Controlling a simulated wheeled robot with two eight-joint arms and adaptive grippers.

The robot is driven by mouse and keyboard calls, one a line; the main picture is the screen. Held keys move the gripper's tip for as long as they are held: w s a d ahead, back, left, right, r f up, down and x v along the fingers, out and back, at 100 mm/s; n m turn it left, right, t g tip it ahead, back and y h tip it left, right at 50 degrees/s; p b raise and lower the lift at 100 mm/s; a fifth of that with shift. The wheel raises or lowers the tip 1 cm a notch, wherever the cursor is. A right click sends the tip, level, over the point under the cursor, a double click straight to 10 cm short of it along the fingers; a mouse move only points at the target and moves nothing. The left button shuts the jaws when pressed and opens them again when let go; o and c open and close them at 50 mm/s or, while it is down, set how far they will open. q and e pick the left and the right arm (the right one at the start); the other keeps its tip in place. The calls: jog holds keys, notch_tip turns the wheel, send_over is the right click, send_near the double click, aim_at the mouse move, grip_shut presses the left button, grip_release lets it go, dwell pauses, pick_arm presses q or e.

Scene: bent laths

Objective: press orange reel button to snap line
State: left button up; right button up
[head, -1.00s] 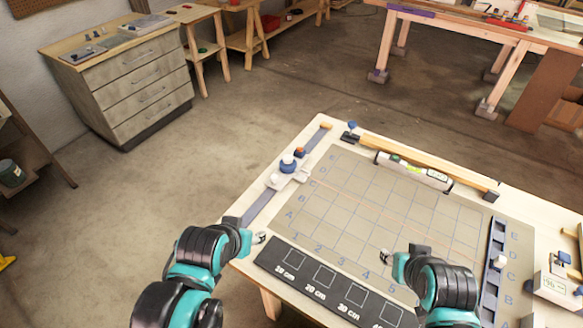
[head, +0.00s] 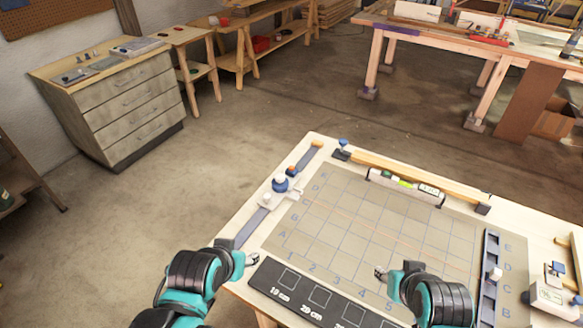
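The blue reel (head: 280,184) sits on a white carriage (head: 283,197) on the dark rail along the table's left edge. A small orange button (head: 291,169) shows just behind the reel. A thin, faint orange line (head: 345,212) runs over the gridded board (head: 400,232) toward the right. My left gripper (head: 253,258) is near the front-left of the table, in front of the reel and apart from it. My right gripper (head: 379,273) is over the front of the board, well away from the reel. Both fingertips are too small to tell open from shut.
A wooden straightedge (head: 410,176) and a level (head: 405,187) lie along the back. A dark slotted rail (head: 490,275) stands at right, with a white device (head: 552,299) beyond it. A black size strip (head: 310,297) lies in front. The board's middle is clear.

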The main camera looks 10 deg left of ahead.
pick_arm(q)
grip_shut()
dwell(1.1)
